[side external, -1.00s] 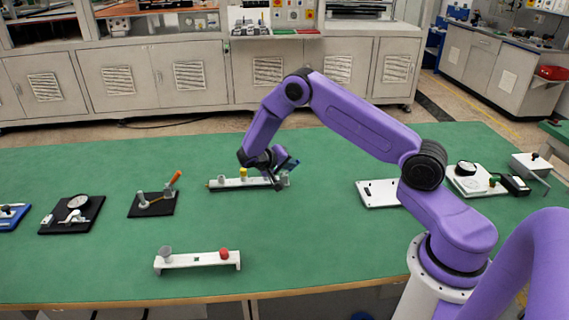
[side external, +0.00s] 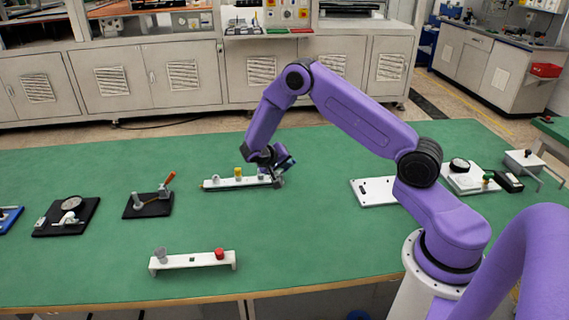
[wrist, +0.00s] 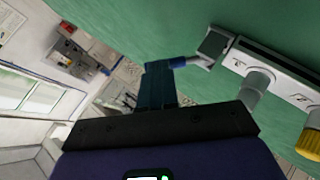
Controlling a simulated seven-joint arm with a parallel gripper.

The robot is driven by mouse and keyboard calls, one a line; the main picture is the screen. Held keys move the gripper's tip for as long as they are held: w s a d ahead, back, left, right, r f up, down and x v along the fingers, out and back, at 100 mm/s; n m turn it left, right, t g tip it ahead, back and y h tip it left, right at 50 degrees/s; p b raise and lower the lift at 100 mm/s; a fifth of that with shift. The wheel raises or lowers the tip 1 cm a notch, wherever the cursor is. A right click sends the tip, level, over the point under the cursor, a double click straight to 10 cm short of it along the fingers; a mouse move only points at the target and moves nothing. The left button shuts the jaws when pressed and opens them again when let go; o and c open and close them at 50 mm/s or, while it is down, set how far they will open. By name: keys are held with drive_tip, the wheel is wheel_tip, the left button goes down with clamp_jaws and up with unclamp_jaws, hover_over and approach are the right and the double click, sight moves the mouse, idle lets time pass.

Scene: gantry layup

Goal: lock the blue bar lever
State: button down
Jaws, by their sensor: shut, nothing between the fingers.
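A white bar fixture (side external: 222,184) lies on the green table and bears a yellow knob (side external: 238,174) and a grey knob (side external: 215,179). In the wrist view, a grey block (wrist: 213,45) at one end of the fixture carries a short blue lever (wrist: 180,62) pointing away from the bar. My gripper (side external: 279,180) is at the fixture's right end and hides that end in the side external view. In the wrist view its teal fingers (wrist: 158,68) are together, empty, with tips right beside the blue lever's end. I cannot tell whether they touch.
A white stand with a red knob (side external: 219,253) is nearer the front. Black-based fixtures (side external: 148,206) (side external: 67,218) stand to the left, a white plate (side external: 373,191) to the right. Green table between them is clear.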

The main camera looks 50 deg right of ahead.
drive_tip(key=shift+s+d+f+m+t+y, duration=0.25)
drive_tip(key=shift+s+d+t+y, duration=0.15)
drive_tip(key=shift+y, duration=0.15)
drive_tip(key=shift+s+d+f+m+t+y, duration=0.1)
drive_tip(key=shift+s+d+m+t+y, duration=0.15)
drive_tip(key=shift+t+y, duration=0.25)
drive_tip(key=shift+s+d+f, duration=0.45)
drive_tip(key=shift+d+f, duration=0.05)
drive_tip(key=shift+f, duration=0.2)
drive_tip(key=shift+w+a, duration=0.15)
drive_tip(key=shift+w+a+r, duration=0.15)
drive_tip(key=shift+w+a, duration=0.3)
drive_tip(key=s+a+r, duration=0.2)
drive_tip(key=r, duration=0.4)
drive_tip(key=s+a+r, duration=0.3)
drive_tip(key=r, duration=0.2)
drive_tip(key=shift+s+a+r, duration=0.25)
drive_tip(key=shift+r, duration=0.1)
